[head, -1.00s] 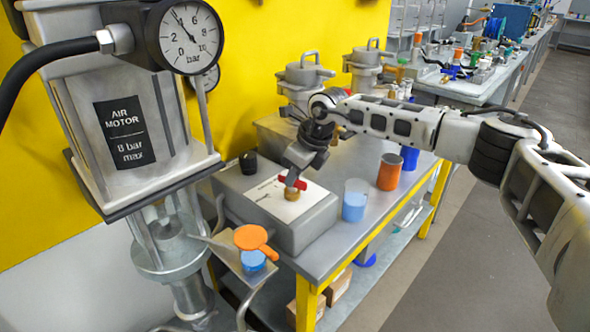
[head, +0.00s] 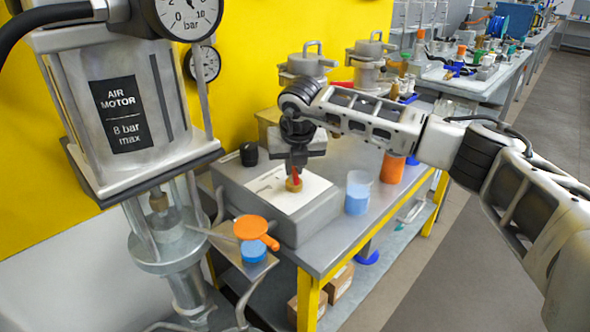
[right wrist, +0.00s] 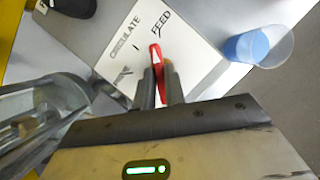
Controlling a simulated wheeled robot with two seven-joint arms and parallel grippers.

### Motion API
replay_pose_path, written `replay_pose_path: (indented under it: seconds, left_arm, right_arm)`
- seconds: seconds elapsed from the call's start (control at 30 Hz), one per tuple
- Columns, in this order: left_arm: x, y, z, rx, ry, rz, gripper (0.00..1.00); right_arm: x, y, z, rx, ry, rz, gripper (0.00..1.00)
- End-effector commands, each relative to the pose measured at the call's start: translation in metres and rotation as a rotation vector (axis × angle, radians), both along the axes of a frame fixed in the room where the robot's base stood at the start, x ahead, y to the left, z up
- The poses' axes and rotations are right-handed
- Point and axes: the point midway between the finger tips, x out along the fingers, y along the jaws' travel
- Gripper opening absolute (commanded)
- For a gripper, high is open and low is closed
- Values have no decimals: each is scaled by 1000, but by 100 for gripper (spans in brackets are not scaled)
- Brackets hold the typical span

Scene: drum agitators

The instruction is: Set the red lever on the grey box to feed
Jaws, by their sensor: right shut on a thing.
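The grey box (head: 315,224) sits on the near end of the steel bench. Its white label plate (head: 270,187) reads CIRCULATE and FEED in the right wrist view. The red lever (head: 296,174) stands on a brass-coloured hub (head: 293,185) on top of the box. My right gripper (head: 297,168) points down and is shut on the red lever. The gripper hides part of the lever and hub. My left gripper is not in view.
A black knob (head: 248,154) is on the box's back left. A clear cup of blue liquid (head: 358,193) and an orange cup (head: 392,168) stand to its right.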

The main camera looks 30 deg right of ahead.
Motion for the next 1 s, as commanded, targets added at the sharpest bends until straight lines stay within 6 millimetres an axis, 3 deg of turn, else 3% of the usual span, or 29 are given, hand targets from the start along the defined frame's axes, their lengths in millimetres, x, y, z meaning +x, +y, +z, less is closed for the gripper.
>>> replay_pose_path:
  seconds: [0.3, 0.83, 0.87, 0.9, 0.93, 1.0]
  left_arm:
    - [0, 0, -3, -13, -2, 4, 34]
    - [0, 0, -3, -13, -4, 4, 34]
    - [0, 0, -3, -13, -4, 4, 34]
    - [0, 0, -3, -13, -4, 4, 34]
    - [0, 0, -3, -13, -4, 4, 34]
    - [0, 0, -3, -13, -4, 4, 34]
  right_arm:
    - [1, 1, 1, 2, -4, -117, 0]
    - [1, 0, 2, 2, -4, -140, 0]
    - [1, 0, 2, 2, -4, -140, 17]
    - [1, 0, 2, 2, -4, -140, 28]
    - [1, 0, 2, 2, -4, -140, 34]
    - [1, 0, 2, 2, -3, -139, 34]
